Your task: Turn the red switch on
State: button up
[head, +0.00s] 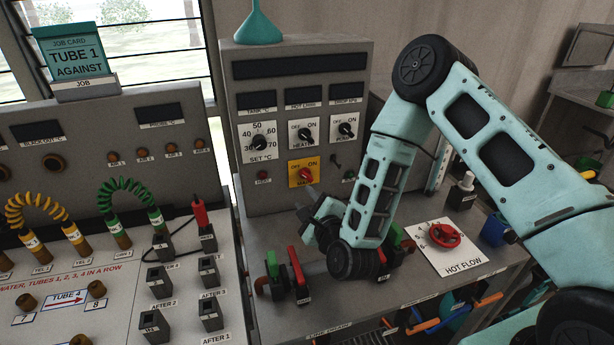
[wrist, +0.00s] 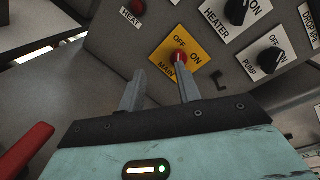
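The red switch (head: 305,175) is a round red knob on a yellow plate marked OFF, ON and MAIN, low on the grey control box. In the wrist view the red switch (wrist: 180,57) sits just beyond the tip of the right finger. A pale mark shows on the knob, but which label it points to is too small to tell. My gripper (head: 308,203) is in front of and just below the plate. In the wrist view my gripper (wrist: 158,75) is open, with nothing between its fingers, and its middle is left of the knob. Contact with the knob cannot be told.
Heater (head: 306,134) and pump (head: 346,129) dials sit above the switch. Red-handled and green-handled valves (head: 298,272) stand on the bench below the arm. A hot flow wheel (head: 444,235) is to the right. A teal funnel (head: 258,25) tops the box.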

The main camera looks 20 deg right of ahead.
aim_at(307, 179)
jog(key=w+d+m, duration=0.1)
jog(key=w, duration=0.1)
jog(key=w+d+m+t+h, duration=0.1)
jog(key=w, duration=0.2)
jog(key=w+d+m+h, duration=0.1)
jog(key=w, duration=0.2)
jog(key=shift+w+f+p, duration=0.15)
jog(key=shift+f+p, duration=0.05)
jog(key=shift+p, duration=0.15)
jog(key=shift+w+b, duration=0.4)
jog(key=shift+w, duration=0.1)
grip_shut()
jog(key=shift+f, duration=0.15)
dwell(1.1)
